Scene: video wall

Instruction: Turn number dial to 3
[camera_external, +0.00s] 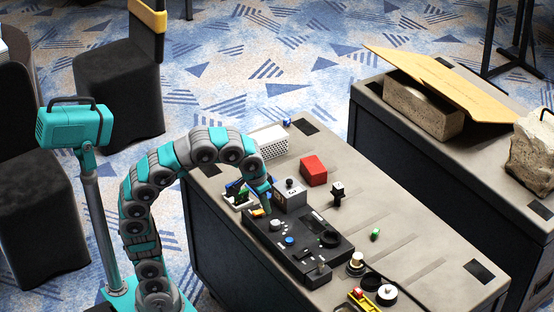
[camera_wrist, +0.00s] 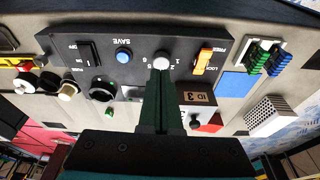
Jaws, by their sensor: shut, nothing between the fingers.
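The number dial is a small round white knob (camera_wrist: 161,60) on a black control panel (camera_wrist: 135,48). The wrist view shows it upside down, with digits such as 1 and 2 around it; its pointer setting is too small to read. In the external view the panel (camera_external: 325,246) lies on the near table. My gripper (camera_wrist: 160,74) is shut and empty, its fingertips just at the dial's edge in the wrist view. I cannot tell whether they touch it. In the external view my gripper (camera_external: 268,207) is low over the panel's far left end.
An orange lock switch (camera_wrist: 203,62), a blue save button (camera_wrist: 124,55) and a black on/off switch (camera_wrist: 88,53) share the panel. A grey box (camera_external: 290,196) stands close behind my gripper, with a red block (camera_external: 313,170) beyond.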

